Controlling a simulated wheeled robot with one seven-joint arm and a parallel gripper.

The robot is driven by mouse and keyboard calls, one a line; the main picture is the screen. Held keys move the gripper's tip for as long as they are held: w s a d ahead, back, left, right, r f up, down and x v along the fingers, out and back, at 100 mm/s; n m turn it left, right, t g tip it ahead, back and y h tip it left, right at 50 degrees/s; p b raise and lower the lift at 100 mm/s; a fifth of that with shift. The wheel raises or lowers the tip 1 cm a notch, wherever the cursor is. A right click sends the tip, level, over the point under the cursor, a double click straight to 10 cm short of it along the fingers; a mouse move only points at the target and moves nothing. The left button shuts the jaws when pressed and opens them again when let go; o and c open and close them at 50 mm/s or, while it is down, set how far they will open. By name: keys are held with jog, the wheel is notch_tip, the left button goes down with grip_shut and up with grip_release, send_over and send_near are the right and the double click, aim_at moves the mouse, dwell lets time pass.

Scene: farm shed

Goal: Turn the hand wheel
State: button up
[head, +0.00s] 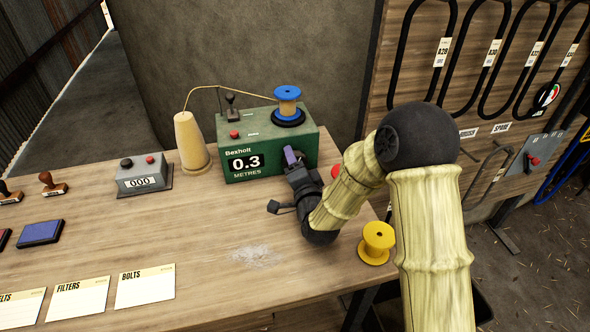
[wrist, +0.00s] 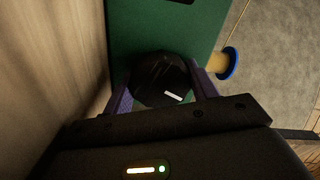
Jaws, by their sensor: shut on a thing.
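The green winding machine (head: 250,139) stands at the back of the bench, and its display reads 0.3 metres. A blue-rimmed spool (head: 287,98) sits on its top, with a yellow line running to it. The hand wheel, a black round knob (wrist: 160,80), shows on the green face in the wrist view. My gripper (head: 292,158) is at the machine's front face, right of the display. In the wrist view its purple fingers (wrist: 163,100) sit on both sides of the knob, shut on it. In the head view my gripper hides the knob.
A cream cone of line (head: 190,142) and a grey counter box (head: 143,176) reading 000 stand to the left. An empty yellow spool (head: 377,241) stands near the bench's right edge, close to my arm. Paper labels (head: 145,286) lie along the front. The middle of the bench is mostly clear.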

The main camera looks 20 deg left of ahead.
jog(key=m+b, duration=0.2)
jog(key=m, duration=0.2)
jog(key=shift+w+d+f, duration=0.1)
jog(key=m+b, duration=0.2)
jog(key=m, duration=0.1)
jog(key=m+b, duration=0.1)
jog(key=m, duration=0.3)
jog(key=shift+m+b, duration=0.35)
jog(key=shift+m, duration=1.35)
jog(key=o, duration=1)
